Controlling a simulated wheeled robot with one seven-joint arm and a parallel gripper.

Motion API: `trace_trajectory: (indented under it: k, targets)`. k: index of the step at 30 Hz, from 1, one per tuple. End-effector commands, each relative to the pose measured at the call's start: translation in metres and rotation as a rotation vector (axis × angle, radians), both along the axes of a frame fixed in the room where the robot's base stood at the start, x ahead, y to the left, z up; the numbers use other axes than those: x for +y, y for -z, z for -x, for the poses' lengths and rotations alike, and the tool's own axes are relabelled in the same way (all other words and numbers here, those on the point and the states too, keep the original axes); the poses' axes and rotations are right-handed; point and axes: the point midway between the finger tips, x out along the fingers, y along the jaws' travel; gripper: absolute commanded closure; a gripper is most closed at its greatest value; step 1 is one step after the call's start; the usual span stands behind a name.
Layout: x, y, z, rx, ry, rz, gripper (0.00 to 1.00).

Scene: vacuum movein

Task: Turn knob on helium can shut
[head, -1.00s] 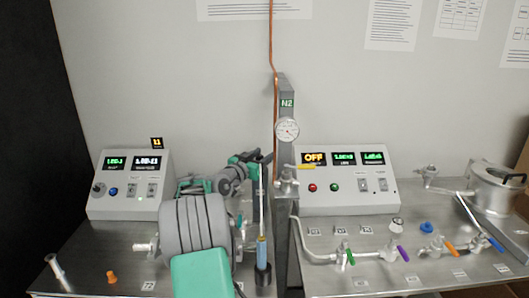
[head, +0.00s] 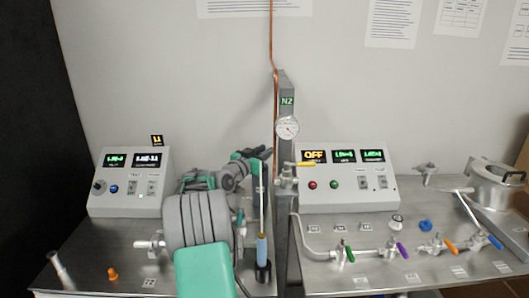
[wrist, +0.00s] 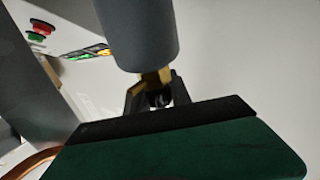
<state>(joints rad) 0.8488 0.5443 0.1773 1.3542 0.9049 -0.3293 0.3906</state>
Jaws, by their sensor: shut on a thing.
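In the wrist view a grey cylinder (wrist: 138,35), taken to be the helium can, fills the top middle. A brass fitting (wrist: 156,78) at its end, taken to be its knob, sits between my gripper's dark fingers (wrist: 156,98). My gripper is shut on this fitting. The green gripper body hides the bottom of that view. In the head view my gripper (head: 261,153) is just left of the N2 column, at the top of a thin pale rod. I cannot make out the can or its brass fitting clearly there.
The N2 column (head: 286,105) with its gauge stands close right of my gripper. Control boxes stand left (head: 128,182) and right (head: 345,178). A blue-bodied tool (head: 262,247) stands upright below my gripper. Pipes with coloured valve handles (head: 402,250) line the right bench.

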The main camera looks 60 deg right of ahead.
Motion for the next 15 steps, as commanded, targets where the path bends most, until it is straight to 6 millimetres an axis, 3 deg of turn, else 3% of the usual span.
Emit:
trace_trajectory:
  k: [8,15]
  targets:
    - [-0.0006,0.0016,0.0009,0.001,-0.013,-0.001,1.00]
    - [-0.0017,0.0026,-0.0021,-0.001,-0.196,0.001,1.00]
